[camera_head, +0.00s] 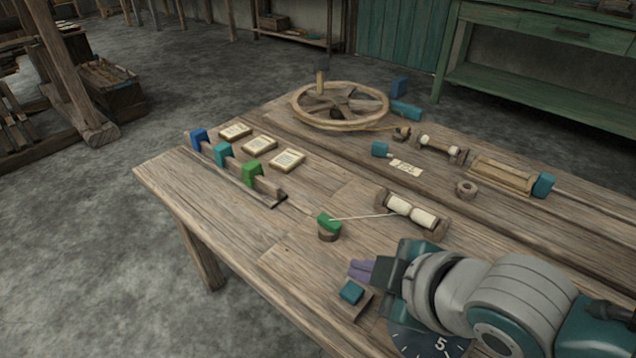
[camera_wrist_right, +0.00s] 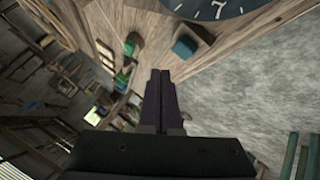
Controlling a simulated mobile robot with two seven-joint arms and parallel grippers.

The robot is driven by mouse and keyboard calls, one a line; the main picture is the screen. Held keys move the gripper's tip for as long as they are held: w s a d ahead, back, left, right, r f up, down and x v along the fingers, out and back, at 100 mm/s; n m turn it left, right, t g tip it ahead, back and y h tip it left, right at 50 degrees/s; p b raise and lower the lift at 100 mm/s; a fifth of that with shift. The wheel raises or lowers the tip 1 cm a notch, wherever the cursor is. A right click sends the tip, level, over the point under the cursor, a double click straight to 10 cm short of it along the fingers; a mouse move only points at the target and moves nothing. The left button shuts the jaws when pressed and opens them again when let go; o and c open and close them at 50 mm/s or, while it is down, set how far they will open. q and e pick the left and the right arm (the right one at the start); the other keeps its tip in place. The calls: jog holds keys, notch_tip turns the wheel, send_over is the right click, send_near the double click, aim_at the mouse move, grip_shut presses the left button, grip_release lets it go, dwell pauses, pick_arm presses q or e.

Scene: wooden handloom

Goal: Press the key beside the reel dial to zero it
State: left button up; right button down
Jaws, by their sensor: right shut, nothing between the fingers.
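The key is a teal block (camera_head: 351,292) on a small wooden base near the table's front edge. It also shows in the wrist view (camera_wrist_right: 184,47), just beyond the fingertips. The reel dial (camera_head: 425,345) is a dark disc with white marks beside the key, partly hidden by my right arm. Its edge with a 7 shows at the top of the wrist view (camera_wrist_right: 222,9). My right gripper (camera_head: 356,270) is shut and empty, its purple fingers near the key, apparently above it; I cannot see contact. In the wrist view its fingertips (camera_wrist_right: 160,74) are together. My left gripper is not in view.
A green block on a round wooden stand (camera_head: 329,226) and a thread spool in a holder (camera_head: 412,214) stand behind the key. A spoked wheel (camera_head: 340,104) and a rail with coloured blocks (camera_head: 237,170) are farther back. The table's left front is clear.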

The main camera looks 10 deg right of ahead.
jog(key=shift+r+p, duration=1.2)
jog(key=shift+r, duration=0.3)
jog(key=shift+f, duration=0.1)
notch_tip(320, 180, up, 8)
jog(key=m+p, duration=0.2)
jog(key=p, duration=0.5)
send_over(359, 295)
jog(key=s, duration=0.3)
jog(key=s+d+r+m+g+h+p, duration=0.1)
jog(key=s+d+r+m+g+p, duration=0.15)
jog(key=s+r+p, duration=0.6)
jog(key=s+d+r+m+g+h+p, duration=0.1)
jog(key=s+d+r+m+p, duration=0.25)
jog(key=r, duration=0.75)
jog(key=s+r+m+g+h+p, duration=0.1)
jog(key=s+r+m+g+p, duration=0.15)
jog(key=s+r+p, duration=0.45)
notch_tip(359, 295, up, 38)
jog(key=w+t+p, duration=0.1)
jog(key=w+p, duration=0.1)
jog(key=p, duration=3.4)
jog(key=shift+w+p, duration=0.25)
jog(key=shift+p, duration=0.05)
